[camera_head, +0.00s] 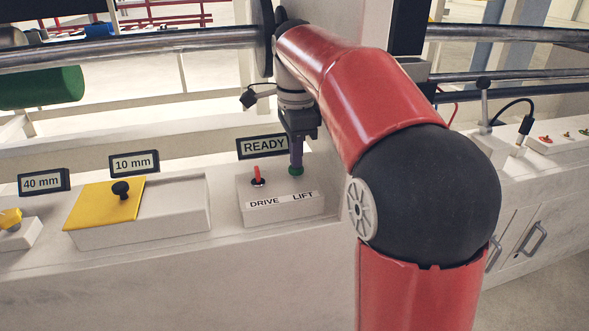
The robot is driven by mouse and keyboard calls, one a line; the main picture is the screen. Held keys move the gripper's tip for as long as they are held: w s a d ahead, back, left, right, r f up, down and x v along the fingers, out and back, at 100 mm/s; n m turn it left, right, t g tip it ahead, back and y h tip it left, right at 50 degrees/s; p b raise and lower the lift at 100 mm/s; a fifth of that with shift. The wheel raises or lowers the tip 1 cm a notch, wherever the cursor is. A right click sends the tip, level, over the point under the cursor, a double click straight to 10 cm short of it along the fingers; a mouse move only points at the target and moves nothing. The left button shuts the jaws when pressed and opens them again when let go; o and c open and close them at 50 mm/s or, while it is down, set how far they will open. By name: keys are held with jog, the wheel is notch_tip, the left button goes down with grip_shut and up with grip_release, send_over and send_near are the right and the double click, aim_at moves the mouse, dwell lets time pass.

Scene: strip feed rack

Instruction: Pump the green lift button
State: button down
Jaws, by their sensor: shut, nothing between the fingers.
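The green lift button (296,171) sits on the right of a small white control box (284,207), above the label LIFT. My gripper (296,164) is shut and points straight down over the button. Its fingertips are at the button's top and seem to touch it, though I cannot tell for certain. The fingers hide part of the button. A red toggle lever (257,176) stands upright on the left of the same box, above the label DRIVE.
A READY sign (263,146) stands behind the box. To the left are a yellow plate (105,201) with a black knob, a 10 mm sign (134,163) and a 40 mm sign (44,181). Metal rollers (130,46) run across behind. My red arm blocks the right middle.

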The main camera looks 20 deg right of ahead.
jog(key=shift+f, duration=0.1)
jog(key=shift+f, duration=0.35)
jog(key=shift+r+p, duration=0.7)
jog(key=shift+r, duration=0.15)
jog(key=shift+f, duration=0.1)
